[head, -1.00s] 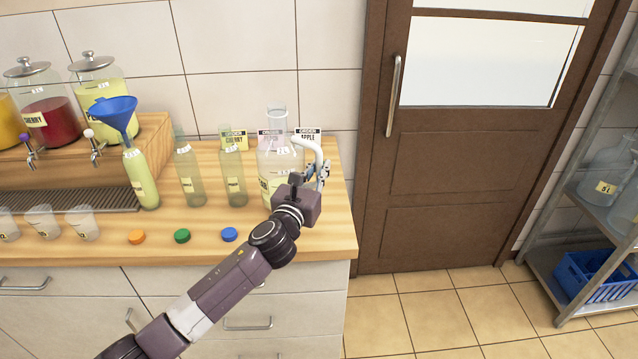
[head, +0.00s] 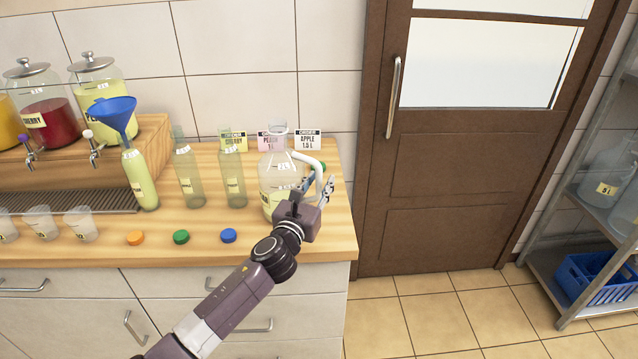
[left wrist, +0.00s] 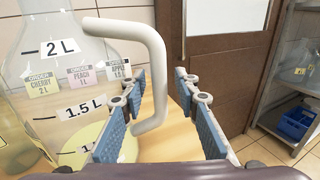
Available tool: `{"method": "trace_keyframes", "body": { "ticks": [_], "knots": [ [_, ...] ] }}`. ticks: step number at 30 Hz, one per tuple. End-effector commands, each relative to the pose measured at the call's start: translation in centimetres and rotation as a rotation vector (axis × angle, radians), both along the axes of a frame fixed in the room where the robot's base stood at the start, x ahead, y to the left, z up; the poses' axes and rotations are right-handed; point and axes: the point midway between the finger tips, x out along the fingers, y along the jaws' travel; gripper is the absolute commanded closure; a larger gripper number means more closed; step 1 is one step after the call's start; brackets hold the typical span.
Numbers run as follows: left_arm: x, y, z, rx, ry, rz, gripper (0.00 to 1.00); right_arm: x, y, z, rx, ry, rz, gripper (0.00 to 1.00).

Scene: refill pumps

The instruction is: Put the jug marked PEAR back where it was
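The clear glass jug (head: 279,175) stands near the right end of the wooden counter, with a white handle (head: 318,172) on its right. A little pale yellow-green liquid lies at its bottom, near the 1 L mark in the left wrist view (left wrist: 75,95). Its name label is mostly hidden by my arm, so I cannot read PEAR. My left gripper (head: 326,190) is at the handle. In the left wrist view its two blue-padded fingers (left wrist: 165,115) are spread, with the handle's lower end between them, nearer the left finger. My right gripper is out of view.
Order cards (head: 307,139) stand behind the jug. Two empty-looking bottles (head: 189,178) and a filled bottle (head: 140,178) with a blue funnel (head: 112,113) stand to its left. Caps (head: 181,237) lie in front. The counter (head: 343,225) ends just right of the jug.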

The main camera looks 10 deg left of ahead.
Motion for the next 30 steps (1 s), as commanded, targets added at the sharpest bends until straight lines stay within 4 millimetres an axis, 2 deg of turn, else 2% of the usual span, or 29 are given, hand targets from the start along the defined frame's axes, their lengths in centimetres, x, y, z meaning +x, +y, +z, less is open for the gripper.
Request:
{"method": "trace_keyframes", "body": {
  "ticks": [4, 8, 21, 25, 30],
  "knots": [
    [0.0, 0.0, 0.4, 0.0, -0.001, 0.0, 0.71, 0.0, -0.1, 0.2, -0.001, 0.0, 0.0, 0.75],
    [-1.1, 0.2, 0.1, 0.002, 0.0, 0.001, 0.71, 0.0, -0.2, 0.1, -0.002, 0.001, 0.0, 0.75],
    [-9.0, 1.0, 0.0, 0.001, 0.001, -0.002, 0.71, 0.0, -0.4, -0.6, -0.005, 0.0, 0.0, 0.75],
    [-10.7, 1.3, 0.0, 0.001, 0.0, 0.0, 0.71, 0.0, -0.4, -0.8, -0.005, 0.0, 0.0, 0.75],
    [-11.8, 1.4, 0.2, 0.0, -0.001, 0.0, 0.71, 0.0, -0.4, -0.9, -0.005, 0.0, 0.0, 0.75]
  ]
}}
